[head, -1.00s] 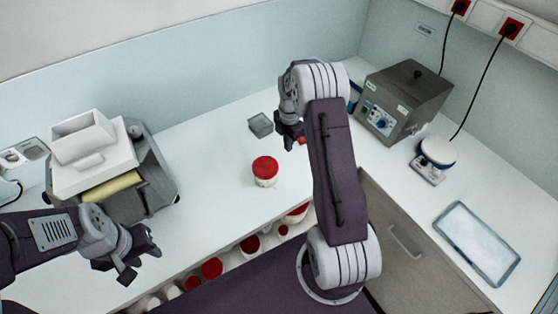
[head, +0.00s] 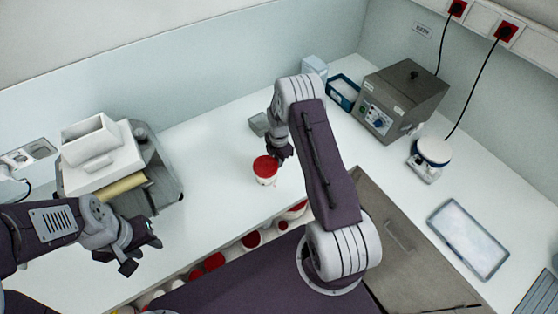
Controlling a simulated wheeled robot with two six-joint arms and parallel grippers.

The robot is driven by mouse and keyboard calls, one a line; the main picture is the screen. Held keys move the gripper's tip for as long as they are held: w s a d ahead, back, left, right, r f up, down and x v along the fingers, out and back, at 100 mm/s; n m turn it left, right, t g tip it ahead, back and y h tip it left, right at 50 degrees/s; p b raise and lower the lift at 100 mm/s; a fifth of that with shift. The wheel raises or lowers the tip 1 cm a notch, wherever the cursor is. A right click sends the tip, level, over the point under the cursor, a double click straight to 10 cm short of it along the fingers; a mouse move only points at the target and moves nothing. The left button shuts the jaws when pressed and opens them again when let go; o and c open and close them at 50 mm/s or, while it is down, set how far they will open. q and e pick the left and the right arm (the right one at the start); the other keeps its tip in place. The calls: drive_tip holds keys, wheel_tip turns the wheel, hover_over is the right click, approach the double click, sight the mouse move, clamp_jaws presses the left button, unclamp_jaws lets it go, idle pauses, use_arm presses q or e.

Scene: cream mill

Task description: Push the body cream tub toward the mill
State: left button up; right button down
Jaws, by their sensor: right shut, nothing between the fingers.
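The body cream tub (head: 265,175) is white with a red lid and stands upright on the white counter. The mill (head: 150,187), a grey machine with a white hopper and a yellowish roller, stands to its left. My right gripper (head: 279,158) is shut and empty, just right of the tub's lid; I cannot tell whether it touches the tub. My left gripper (head: 144,254) is open and empty, in front of the mill and well left of the tub.
The counter between tub and mill is clear. A small grey box (head: 259,124) stands behind my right gripper. A blue-rimmed tray (head: 343,91) and a grey device (head: 402,100) are at the back right. Red-lidded tubs (head: 214,262) sit below the counter's front edge.

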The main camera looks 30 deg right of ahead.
drive_tip(key=a, duration=0.5)
drive_tip(key=s+a+b, duration=0.1)
drive_tip(key=a, duration=0.5)
drive_tip(key=s+a+b, duration=0.1)
drive_tip(key=a, duration=0.4)
drive_tip(key=shift+s+a, duration=0.15)
drive_tip(key=shift+a, duration=0.05)
drive_tip(key=shift+d, duration=0.15)
